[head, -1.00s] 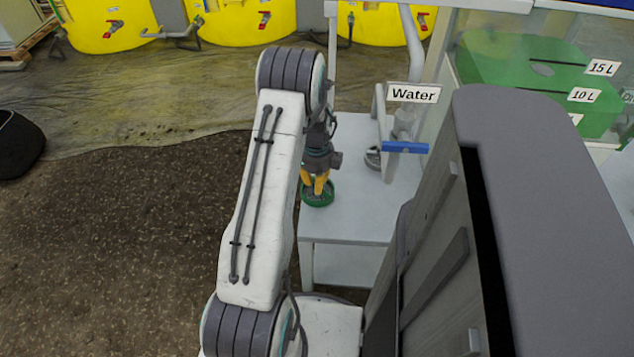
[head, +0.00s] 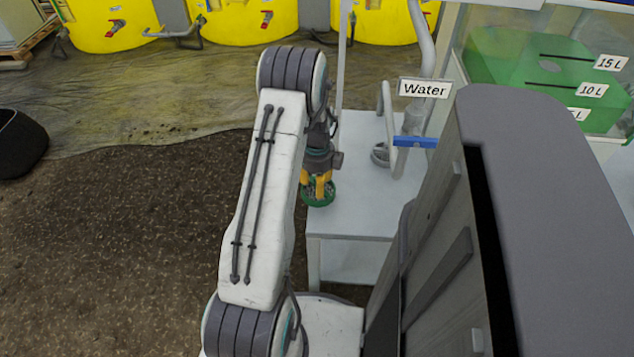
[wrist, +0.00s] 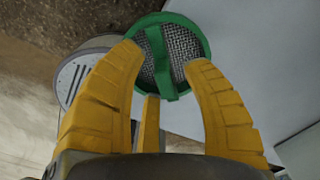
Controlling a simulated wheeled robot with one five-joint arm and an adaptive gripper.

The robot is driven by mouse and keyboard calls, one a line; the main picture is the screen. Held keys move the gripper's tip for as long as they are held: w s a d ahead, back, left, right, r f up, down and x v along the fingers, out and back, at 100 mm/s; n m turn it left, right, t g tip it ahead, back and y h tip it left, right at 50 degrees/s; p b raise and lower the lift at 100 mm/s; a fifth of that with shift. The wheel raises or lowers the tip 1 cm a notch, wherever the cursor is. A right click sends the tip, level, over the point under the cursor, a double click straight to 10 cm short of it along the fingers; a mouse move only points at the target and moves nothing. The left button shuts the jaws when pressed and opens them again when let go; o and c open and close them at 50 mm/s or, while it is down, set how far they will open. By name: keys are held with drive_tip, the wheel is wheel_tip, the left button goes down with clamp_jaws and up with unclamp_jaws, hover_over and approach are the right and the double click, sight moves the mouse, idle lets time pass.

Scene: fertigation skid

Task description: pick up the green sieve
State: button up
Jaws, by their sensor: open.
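The green sieve (head: 321,200) is at the near left edge of the white bench (head: 365,205) in the head view. In the wrist view the sieve (wrist: 157,88) shows a round green rim, grey mesh and a green bar across the middle. My gripper (head: 317,185) is directly over it, pointing down. In the wrist view my gripper (wrist: 165,58) has its yellow fingers spread, with the green bar between them. I cannot tell whether the fingers touch the sieve. They hide part of it in both views.
A pipe with a blue-handled valve (head: 414,141) and a "Water" sign (head: 425,88) stand behind the sieve to the right. A clear tank (head: 545,50) with green contents is farther right. Bare floor (head: 120,240) lies open to the left.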

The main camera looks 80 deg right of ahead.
wheel_tip(320, 180, up, 12)
idle(0.9)
drive_tip(key=shift+o, duration=0.7)
drive_tip(key=b, duration=0.6)
hover_over(315, 190)
wheel_tip(315, 190, down, 6)
drive_tip(key=shift+f, duration=0.1)
drive_tip(key=shift+s+d+f+b, duration=0.15)
drive_tip(key=shift+f+b, duration=0.4)
drive_tip(key=shift+f, duration=1.05)
drive_tip(key=shift+w+d+f+b, duration=0.15)
drive_tip(key=shift+f+b, duration=0.4)
drive_tip(key=shift+f, duration=1.05)
drive_tip(key=shift+s, duration=0.1)
clamp_jaws()
